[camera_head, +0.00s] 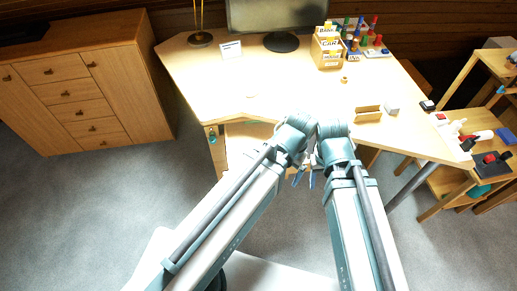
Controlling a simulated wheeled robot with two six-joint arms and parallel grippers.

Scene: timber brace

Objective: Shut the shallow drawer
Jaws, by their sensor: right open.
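A light wooden desk (205,82) fills the middle of the view. Below its front edge a pale wooden part (243,136) shows, which looks like the drawer. My left arm covers its right side, and I cannot tell how far it stands out. My right gripper (304,180) is open, with blue fingertips pointing down in front of the desk. It is to the right of the pale wooden part and looks empty. My left arm reaches in to the desk's front edge, and its gripper is hidden.
A wooden cabinet (130,100) with several shut drawers stands at the left. On the desk are a monitor (275,15), a card box (328,48) and a small wooden holder (368,113). A shelf (445,185) with loose items stands at the right. Grey floor is clear at the left.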

